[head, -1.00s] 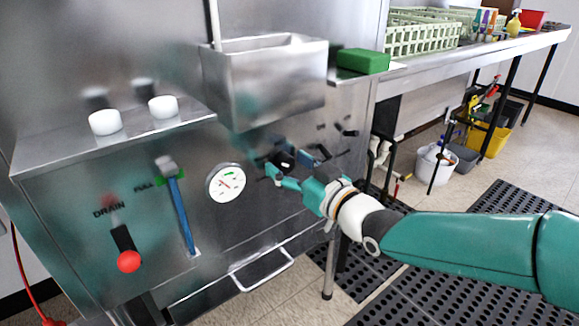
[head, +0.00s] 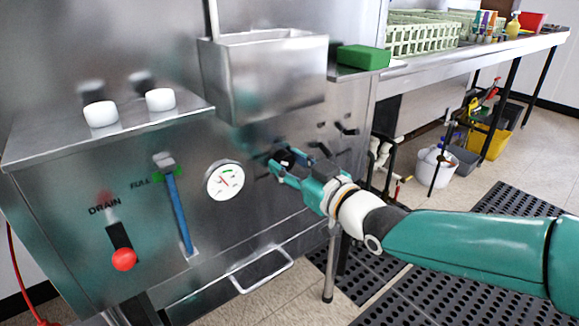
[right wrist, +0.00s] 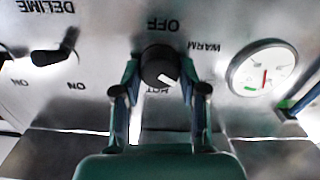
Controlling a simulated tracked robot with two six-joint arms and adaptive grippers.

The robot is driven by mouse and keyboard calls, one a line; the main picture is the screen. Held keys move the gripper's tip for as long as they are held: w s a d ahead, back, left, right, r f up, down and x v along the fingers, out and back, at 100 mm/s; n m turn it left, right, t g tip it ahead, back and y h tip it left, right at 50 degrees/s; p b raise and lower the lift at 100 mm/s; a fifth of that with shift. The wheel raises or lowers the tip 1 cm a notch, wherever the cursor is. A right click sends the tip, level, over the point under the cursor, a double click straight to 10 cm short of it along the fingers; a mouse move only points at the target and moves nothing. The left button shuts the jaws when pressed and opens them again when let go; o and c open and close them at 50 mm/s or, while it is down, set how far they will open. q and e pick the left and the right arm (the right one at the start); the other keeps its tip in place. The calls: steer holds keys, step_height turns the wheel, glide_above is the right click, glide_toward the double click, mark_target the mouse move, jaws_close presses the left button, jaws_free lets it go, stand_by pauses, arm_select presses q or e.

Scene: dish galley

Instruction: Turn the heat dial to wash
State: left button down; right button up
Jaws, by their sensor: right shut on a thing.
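The heat dial (right wrist: 158,66) is a round black knob on the steel panel, centred in the right wrist view. The labels around it appear upside down: OFF above, WARM to the upper right, HOT below, partly hidden. I see no label reading wash. A white mark on the knob points to the lower right, between HOT and WARM. My right gripper (right wrist: 159,82) has one finger on each side of the dial and is shut on it. In the head view my right gripper (head: 280,168) is at the panel and covers much of the dial. My left gripper is not in view.
A round gauge (head: 225,180) sits left of the dial. A steel box (head: 268,85) juts out above it. A DELIME switch (right wrist: 55,55) is on the panel beside the dial. A red-knobbed drain lever (head: 124,259) is further left. A towel-bar handle (head: 264,272) projects below.

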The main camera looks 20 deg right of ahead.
steer(key=o, duration=1.1)
steer(key=shift+o, duration=0.2)
steer(key=v, duration=1.2)
steer(key=shift+w, duration=0.1)
